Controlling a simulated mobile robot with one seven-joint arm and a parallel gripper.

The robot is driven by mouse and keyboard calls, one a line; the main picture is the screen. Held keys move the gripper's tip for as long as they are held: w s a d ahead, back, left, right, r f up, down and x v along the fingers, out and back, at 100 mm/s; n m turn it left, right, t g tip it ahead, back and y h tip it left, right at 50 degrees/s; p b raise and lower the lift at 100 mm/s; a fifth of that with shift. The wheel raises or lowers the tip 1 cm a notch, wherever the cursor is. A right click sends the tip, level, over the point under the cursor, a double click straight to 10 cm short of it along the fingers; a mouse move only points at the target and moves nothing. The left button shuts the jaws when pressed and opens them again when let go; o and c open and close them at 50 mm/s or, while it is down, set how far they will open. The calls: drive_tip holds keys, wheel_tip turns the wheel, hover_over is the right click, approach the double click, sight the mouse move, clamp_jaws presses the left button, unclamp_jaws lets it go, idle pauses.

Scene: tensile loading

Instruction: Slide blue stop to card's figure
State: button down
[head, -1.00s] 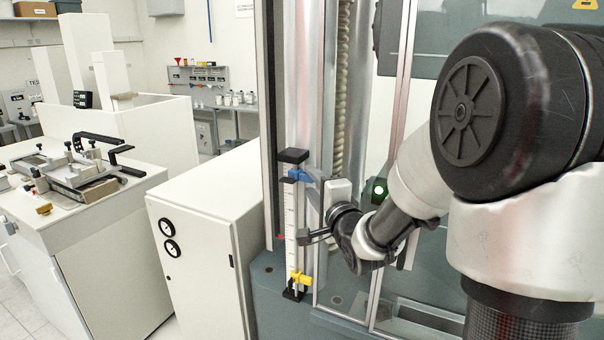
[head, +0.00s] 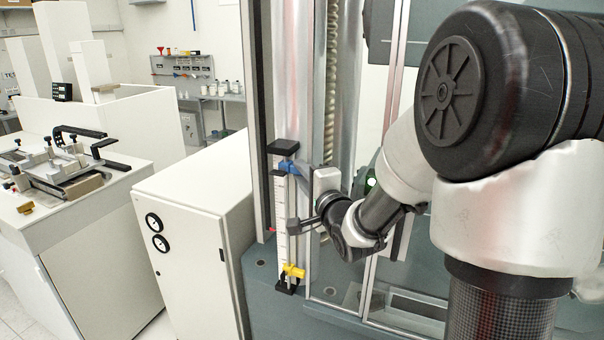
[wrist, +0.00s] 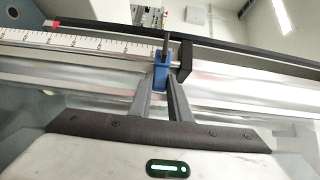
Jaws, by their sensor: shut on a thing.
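The blue stop (head: 288,166) sits near the top of the upright white scale (head: 281,215), just under the black end block (head: 283,147). It also shows in the wrist view (wrist: 161,72), close beside the black end block (wrist: 185,62). My gripper (wrist: 160,84) is shut on the blue stop, one finger on each side of it. In the head view my wrist partly hides the fingers. A red mark (wrist: 53,25) is on the scale's far left in the wrist view. The card with the figure cannot be made out.
A yellow stop (head: 293,271) is at the rod's lower end. The testing machine's grey frame and glass door post (head: 385,150) stand close to my arm. A white cabinet with two gauges (head: 185,250) and a bench with a clamp fixture (head: 60,170) are at left.

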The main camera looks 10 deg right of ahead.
wheel_tip(320, 180, down, 12)
drive_tip(key=b, duration=1)
drive_tip(key=shift+f, duration=0.15)
drive_tip(key=c, duration=1.6)
unclamp_jaws()
drive_tip(key=shift+c, duration=0.2)
drive_tip(key=shift+s, duration=0.1)
